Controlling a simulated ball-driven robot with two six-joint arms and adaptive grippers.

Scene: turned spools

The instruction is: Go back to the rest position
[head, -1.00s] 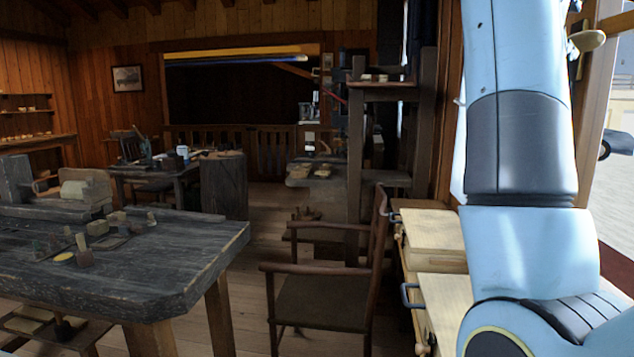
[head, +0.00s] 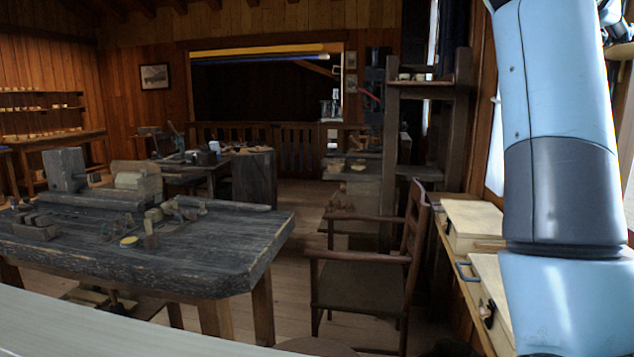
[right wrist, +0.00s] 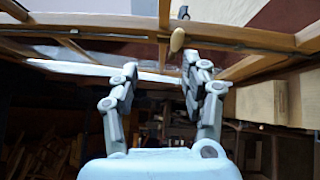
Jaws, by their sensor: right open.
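My right arm (head: 560,180), light blue with a dark band, fills the right side of the head view. In the right wrist view my right gripper (right wrist: 160,72) is open, with its two grey fingers apart and nothing between them. Beyond the fingers in that view are a wooden window frame (right wrist: 90,20) and a tan oval knob (right wrist: 177,40), which is behind the gap. I cannot tell the distance to them. My left gripper is in neither view.
A dark workbench (head: 190,265) with small wooden pieces stands at left. A wooden armchair (head: 360,285) stands right of it. Pale wooden boxes (head: 470,225) line the right wall by my arm. A pale grey edge (head: 60,320) crosses the lower left. Floor shows between bench and chair.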

